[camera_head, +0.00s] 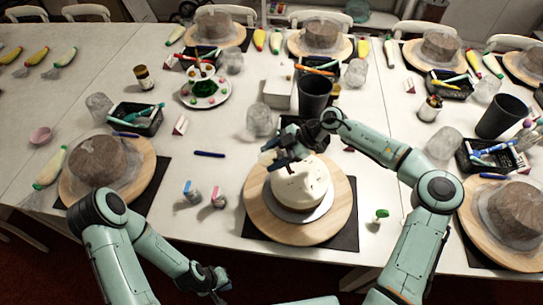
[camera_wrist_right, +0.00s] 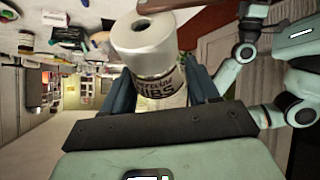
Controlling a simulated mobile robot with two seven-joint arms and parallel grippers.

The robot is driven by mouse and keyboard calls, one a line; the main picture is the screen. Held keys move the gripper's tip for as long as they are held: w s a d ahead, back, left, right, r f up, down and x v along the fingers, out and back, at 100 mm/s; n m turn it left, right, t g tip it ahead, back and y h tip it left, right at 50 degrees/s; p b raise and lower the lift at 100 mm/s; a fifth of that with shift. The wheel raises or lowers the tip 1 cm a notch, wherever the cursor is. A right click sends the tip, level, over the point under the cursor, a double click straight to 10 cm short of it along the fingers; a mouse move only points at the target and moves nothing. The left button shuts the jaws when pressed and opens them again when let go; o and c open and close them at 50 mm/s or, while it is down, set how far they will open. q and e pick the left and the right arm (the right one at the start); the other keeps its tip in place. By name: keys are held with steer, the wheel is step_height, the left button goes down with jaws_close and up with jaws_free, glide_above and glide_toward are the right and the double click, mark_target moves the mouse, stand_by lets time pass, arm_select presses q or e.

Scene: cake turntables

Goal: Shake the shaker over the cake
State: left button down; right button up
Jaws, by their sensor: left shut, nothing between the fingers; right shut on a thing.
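The cake (camera_head: 298,182) is white with small dark specks on its top. It sits on a grey board on a round wooden turntable (camera_head: 262,218). My right gripper (camera_head: 287,157) is shut on the shaker (camera_head: 267,157) above the cake's back left edge. In the right wrist view the shaker (camera_wrist_right: 146,48) shows a pale lid with a hole and a label ending in "IBS", held between the blue fingers (camera_wrist_right: 165,97). The shaker looks tipped over sideways. My left gripper (camera_head: 217,281) is shut and empty, low at the front table edge.
Two small bottles (camera_head: 204,198) stand left of the turntable, and a small green-topped item (camera_head: 381,214) to its right. A black cup (camera_head: 314,95) and a white box (camera_head: 278,90) stand behind. A wrapped cake (camera_head: 96,160) sits at left. A blue pen (camera_head: 209,154) lies in open space.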

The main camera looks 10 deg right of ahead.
steer(key=shift+s+a+r, duration=0.1)
steer(key=shift+a+r, duration=0.15)
steer(key=shift+a, duration=0.15)
steer(key=shift+d+f, duration=0.2)
steer(key=shift+d, duration=0.2)
steer(key=shift+d+r+y, duration=0.15)
steer(key=shift+y, duration=0.35)
steer(key=shift+r, duration=0.1)
